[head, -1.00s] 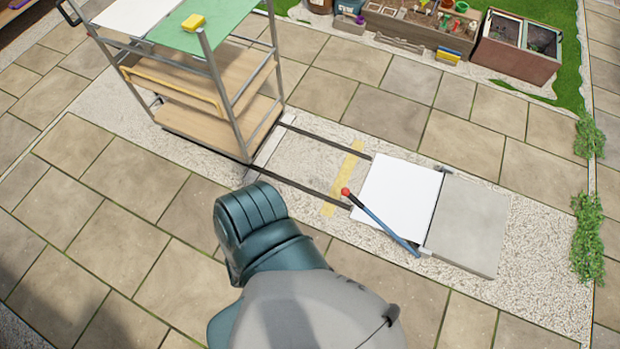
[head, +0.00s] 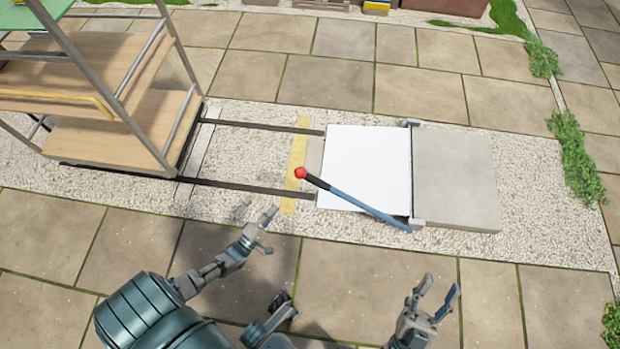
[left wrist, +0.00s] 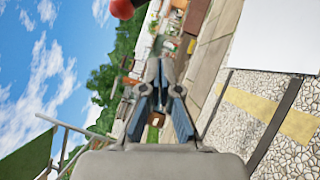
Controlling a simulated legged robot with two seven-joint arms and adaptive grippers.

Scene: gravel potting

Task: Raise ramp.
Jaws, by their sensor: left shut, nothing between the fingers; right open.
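The ramp (head: 370,150) is a white plate lying flat on the gravel at the end of two dark rails. Its right edge meets a grey block (head: 455,180). A blue lever (head: 355,200) with a red knob (head: 300,172) slants across the ramp's front side. My left gripper (head: 268,230) is in front of and left of the knob, apart from it. In the left wrist view its fingers (left wrist: 155,75) are shut and empty, and the red knob (left wrist: 122,8) shows at the top edge. My right gripper (head: 440,287) is open and empty, in front of the grey block.
A trolley (head: 130,130) with wooden shelves stands on the left over the rails (head: 250,190). A yellow strip (head: 291,200) crosses the gravel between trolley and ramp. Bare paving lies in front. Plants (head: 578,160) grow at the right edge.

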